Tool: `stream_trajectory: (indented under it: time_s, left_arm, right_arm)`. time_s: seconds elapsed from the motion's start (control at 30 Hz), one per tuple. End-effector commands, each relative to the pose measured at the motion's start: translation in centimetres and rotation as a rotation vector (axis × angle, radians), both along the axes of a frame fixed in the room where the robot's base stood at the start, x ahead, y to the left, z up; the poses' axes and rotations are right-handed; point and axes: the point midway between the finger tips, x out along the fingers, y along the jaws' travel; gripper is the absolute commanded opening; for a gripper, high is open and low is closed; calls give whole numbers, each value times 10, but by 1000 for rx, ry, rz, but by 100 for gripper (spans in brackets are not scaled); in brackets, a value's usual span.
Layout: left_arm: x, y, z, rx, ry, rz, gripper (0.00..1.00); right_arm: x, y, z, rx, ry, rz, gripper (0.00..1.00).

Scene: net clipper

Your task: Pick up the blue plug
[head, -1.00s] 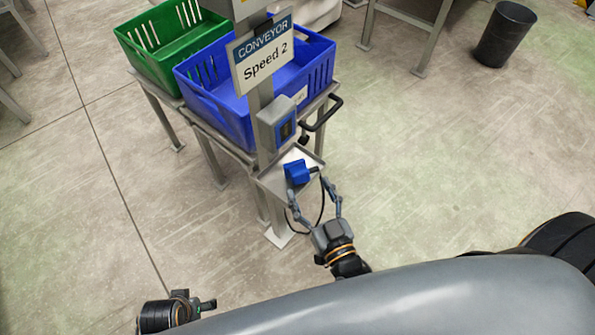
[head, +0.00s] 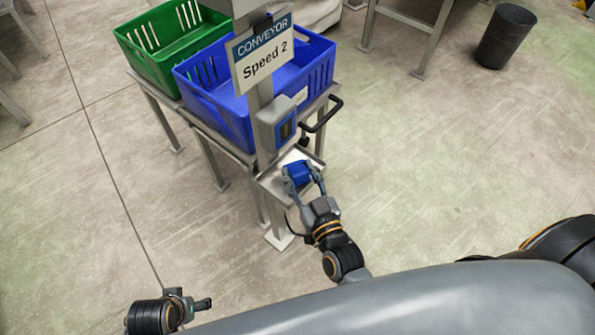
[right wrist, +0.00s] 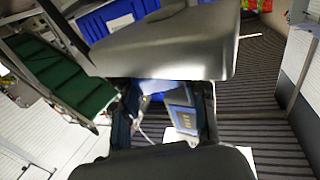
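The blue plug (head: 299,172) sits on the small grey tray (head: 272,184) at the foot of the conveyor post in the head view. My right gripper (head: 304,178) is at the plug, its two fingers spread on either side of it. Contact with the plug cannot be made out. In the right wrist view my finger parts (right wrist: 165,45) stand apart and hide much of the scene; the plug is not clearly visible there. My left gripper (head: 203,303) is at the lower left, far from the plug, its fingers too small to read.
A post with a "Conveyor Speed 2" sign (head: 262,58) and a blue-faced box (head: 282,125) rises just behind the tray. A blue crate (head: 215,97) and a green crate (head: 150,60) stand behind it. A black handle (head: 325,115) juts right.

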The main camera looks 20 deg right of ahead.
Motion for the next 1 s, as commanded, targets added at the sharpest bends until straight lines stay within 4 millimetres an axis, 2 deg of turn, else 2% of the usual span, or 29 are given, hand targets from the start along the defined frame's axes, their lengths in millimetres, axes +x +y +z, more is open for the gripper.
stream_trajectory:
  time_s: [0.03,0.07,0.5,0.8,0.83,1.0]
  left_arm:
    - [0,0,0,0,0,0,73]
    - [0,0,0,0,0,0,73]
    - [0,0,-2,-1,-1,0,73]
    - [-8,1,-45,2,29,-4,73]
    - [-9,1,-49,2,30,-4,73]
    - [-12,1,-60,3,33,-6,73]
  right_arm:
    - [0,0,0,0,0,0,15]
    - [0,0,0,0,0,0,10]
    - [0,0,7,0,-1,0,10]
    - [0,0,38,2,-2,-2,10]
    - [-2,0,39,2,1,-1,10]
    - [-44,-4,34,-2,6,1,10]
